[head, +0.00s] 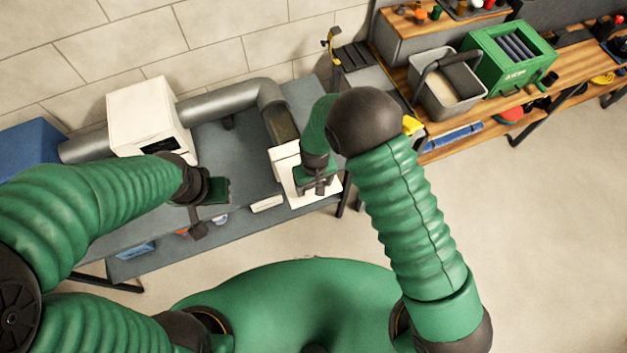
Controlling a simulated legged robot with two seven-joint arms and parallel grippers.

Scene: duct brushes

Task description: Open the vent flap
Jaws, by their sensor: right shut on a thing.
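The white vent box (281,157) stands at the right end of the grey table, where the grey duct (272,98) bends down to it. My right gripper (320,187) is at the front of this box and is shut on a part of it that looks like the vent flap; the gripper and arm hide most of that part, so the flap's angle cannot be told. My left gripper (203,216) hangs over the table's front left part, apart from the box. Its fingers are too dark and small to tell whether they are open.
A white unit (152,118) with a dark panel sits on the duct at the left, beside a blue box (28,148). A small white block (267,204) lies near the table's front edge. At the right, a wooden bench (470,125) holds a grey bucket (440,105) and a green crate (511,60).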

